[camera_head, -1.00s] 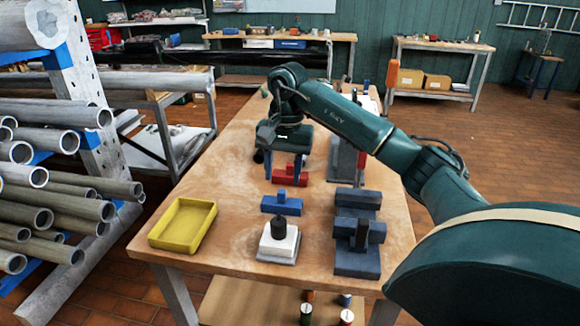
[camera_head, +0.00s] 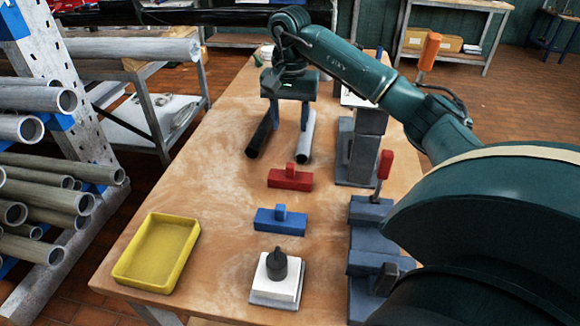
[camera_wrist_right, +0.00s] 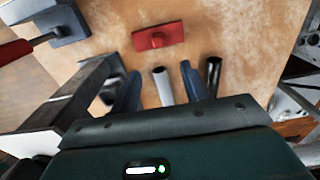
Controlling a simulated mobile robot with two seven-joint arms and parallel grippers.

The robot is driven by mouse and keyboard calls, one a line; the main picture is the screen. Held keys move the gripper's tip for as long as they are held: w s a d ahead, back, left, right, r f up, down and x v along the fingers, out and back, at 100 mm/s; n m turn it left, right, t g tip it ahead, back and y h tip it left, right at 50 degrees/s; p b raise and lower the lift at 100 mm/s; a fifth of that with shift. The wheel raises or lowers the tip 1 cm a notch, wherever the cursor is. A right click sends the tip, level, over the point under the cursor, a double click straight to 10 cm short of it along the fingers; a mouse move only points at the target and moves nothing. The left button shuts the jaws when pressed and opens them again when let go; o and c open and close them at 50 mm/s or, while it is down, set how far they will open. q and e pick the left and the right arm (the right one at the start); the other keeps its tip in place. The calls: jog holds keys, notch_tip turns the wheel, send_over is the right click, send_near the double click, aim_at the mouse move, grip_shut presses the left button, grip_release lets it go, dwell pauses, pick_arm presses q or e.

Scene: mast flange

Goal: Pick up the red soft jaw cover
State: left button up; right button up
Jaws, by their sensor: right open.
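The red soft jaw cover (camera_head: 290,179) is a low red block with a rounded tab on top. It lies on the wooden table, behind a similar blue block (camera_head: 280,222). In the right wrist view the red cover (camera_wrist_right: 158,35) lies beyond the fingertips, with bare table around it. My right gripper (camera_head: 288,124) is open and empty, on the far side of the red cover and apart from it. Its two fingers (camera_wrist_right: 160,88) show in the wrist view, with a grey pipe seen between them. My left gripper is not in view.
A grey pipe (camera_head: 306,140) and a black pipe (camera_head: 259,138) lie beyond the red cover. A grey metal stand (camera_head: 359,150) and dark blue vise blocks (camera_head: 369,212) stand to the right. A yellow tray (camera_head: 157,252) and white block (camera_head: 278,284) are nearer. Table left of the cover is clear.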

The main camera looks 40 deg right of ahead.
aim_at(291, 165)
jog(key=f, duration=0.4)
jog(key=f+p, duration=0.1)
jog(key=f, duration=0.7)
jog(key=shift+s+a+p, duration=0.2)
jog(key=shift+s+p, duration=0.1)
jog(key=shift+s, duration=0.05)
jog(key=shift+c, duration=0.3)
grip_shut()
